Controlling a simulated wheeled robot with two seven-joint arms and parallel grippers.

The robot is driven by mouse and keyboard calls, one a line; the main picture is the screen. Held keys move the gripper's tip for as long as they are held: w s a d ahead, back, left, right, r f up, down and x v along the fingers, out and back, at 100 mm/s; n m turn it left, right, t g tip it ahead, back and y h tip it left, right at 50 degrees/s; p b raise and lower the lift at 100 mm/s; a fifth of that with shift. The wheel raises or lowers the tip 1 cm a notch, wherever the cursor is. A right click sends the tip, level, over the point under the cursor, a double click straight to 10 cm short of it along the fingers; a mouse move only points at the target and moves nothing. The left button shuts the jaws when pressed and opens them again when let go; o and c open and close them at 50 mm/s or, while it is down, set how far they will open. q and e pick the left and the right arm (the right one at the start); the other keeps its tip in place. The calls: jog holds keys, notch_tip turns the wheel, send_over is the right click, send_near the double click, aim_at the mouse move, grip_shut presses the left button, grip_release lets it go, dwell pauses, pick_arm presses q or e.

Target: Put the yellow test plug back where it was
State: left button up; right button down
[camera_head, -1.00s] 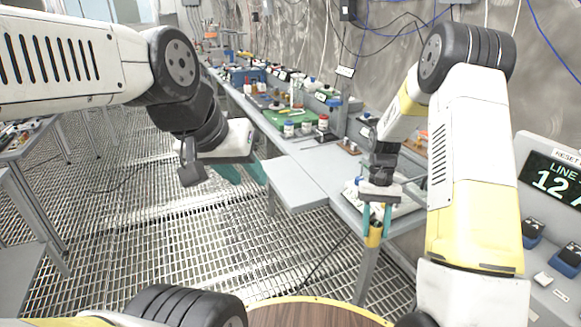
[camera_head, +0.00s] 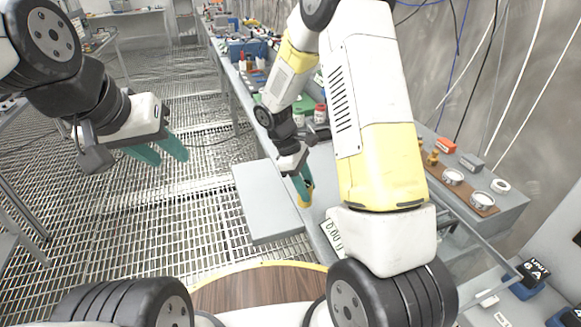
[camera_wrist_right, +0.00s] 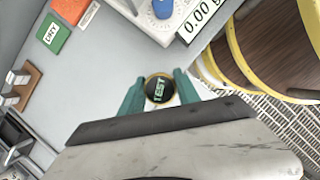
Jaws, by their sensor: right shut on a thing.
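The yellow test plug (camera_head: 305,197) is between the teal fingers of my right gripper (camera_head: 301,183). It hangs upright over the front edge of the grey bench, near the side shelf. In the right wrist view the plug's dark round top (camera_wrist_right: 158,90) reads TEST, with the right gripper's fingers (camera_wrist_right: 160,92) on both sides of it. My left gripper (camera_head: 160,150) is empty and open over the grated floor. My right arm hides part of the bench behind it.
A scale (camera_head: 332,236) reading 0.00 sits on the bench, mostly hidden in the head view. A brown board (camera_head: 470,195) with round metal cups, an orange block (camera_head: 446,145) and a grey block (camera_head: 472,161) lie farther right. A bare grey shelf (camera_head: 265,200) adjoins the bench.

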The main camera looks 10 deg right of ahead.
jog(key=s+a+r+n+t, duration=0.1)
jog(key=a+n+t, duration=0.4)
jog(key=n, duration=0.7)
jog(key=shift+n, duration=0.5)
jog(key=shift+w+d+f, duration=0.75)
jog(key=shift+w+d, duration=0.05)
jog(key=shift+w, duration=1.7)
jog(key=shift+w+d+f, duration=0.75)
jog(key=shift+w+f, duration=0.05)
jog(key=shift+w, duration=1.65)
jog(key=shift+w+d+f, duration=0.75)
jog(key=shift+w+d, duration=0.05)
jog(key=shift+w, duration=1.7)
jog(key=shift+f, duration=0.1)
jog(key=c, duration=0.9)
grip_release()
